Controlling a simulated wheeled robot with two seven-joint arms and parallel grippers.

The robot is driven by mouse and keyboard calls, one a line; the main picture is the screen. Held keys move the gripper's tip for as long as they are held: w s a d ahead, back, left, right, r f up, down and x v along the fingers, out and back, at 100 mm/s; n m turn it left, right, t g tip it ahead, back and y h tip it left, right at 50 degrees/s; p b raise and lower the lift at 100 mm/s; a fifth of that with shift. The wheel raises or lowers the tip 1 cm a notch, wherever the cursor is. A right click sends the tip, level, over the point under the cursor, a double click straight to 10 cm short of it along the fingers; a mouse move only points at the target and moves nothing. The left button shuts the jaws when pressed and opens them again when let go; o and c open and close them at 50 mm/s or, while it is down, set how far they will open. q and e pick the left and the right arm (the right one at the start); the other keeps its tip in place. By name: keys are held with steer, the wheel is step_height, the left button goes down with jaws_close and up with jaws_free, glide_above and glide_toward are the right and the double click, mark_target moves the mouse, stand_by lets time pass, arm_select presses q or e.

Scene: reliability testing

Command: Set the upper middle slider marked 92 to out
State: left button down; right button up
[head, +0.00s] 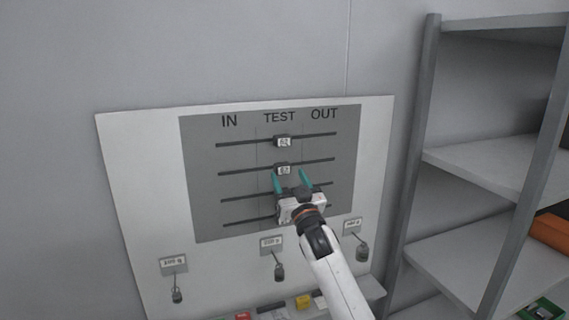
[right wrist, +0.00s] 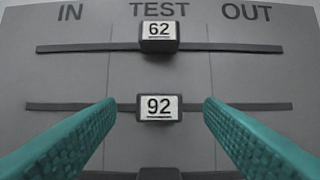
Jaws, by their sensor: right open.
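The slider marked 92 (right wrist: 158,107) sits in the TEST column, midway along its dark rail. It is the second slider from the top in the head view (head: 284,170). My right gripper (head: 291,178) is in front of the board, with its two teal fingers apart. In the right wrist view the fingers (right wrist: 160,118) stand to either side of the 92 slider, with clear gaps on both sides. The OUT heading (right wrist: 246,12) is at the upper right of the panel (head: 200,170). My left gripper is not in view.
The slider marked 62 (right wrist: 158,36) sits in the TEST column on the rail above. Lower rails are partly hidden by my right gripper. Padlocks hang below labels (head: 173,264) under the panel. Grey shelving (head: 490,165) stands to the right.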

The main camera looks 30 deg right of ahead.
mark_target(285, 168)
steer(key=shift+p+x, duration=0.5)
steer(key=shift+x, duration=1.55)
steer(key=shift+c, duration=0.5)
steer(key=c, duration=1.2)
jaws_close()
